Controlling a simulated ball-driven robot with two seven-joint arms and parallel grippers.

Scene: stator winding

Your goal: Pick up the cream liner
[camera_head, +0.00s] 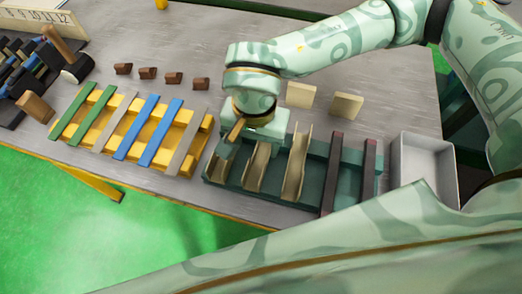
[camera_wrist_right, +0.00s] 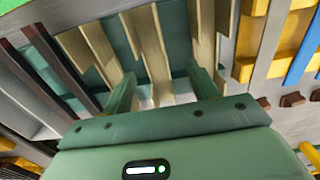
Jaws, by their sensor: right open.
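Several cream liners, long channel-shaped pieces, stand side by side in a teal rack. In the head view one liner (camera_head: 257,167) is beside my right gripper and another (camera_head: 297,165) is further right. My right gripper (camera_head: 233,138) points down over the left end of the teal rack (camera_head: 223,181), its tips partly hidden by the hand. In the right wrist view my right gripper (camera_wrist_right: 163,88) is open, with the end of a cream liner (camera_wrist_right: 150,45) showing between its fingers. Contact cannot be told. My left gripper is not in view.
Two dark bars (camera_head: 331,175) lie across the rack's right end. A grey open bin (camera_head: 424,160) stands to its right. A yellow rack (camera_head: 195,155) with coloured strips is at left. Two cream blocks (camera_head: 346,105) and small brown blocks (camera_head: 148,73) lie behind.

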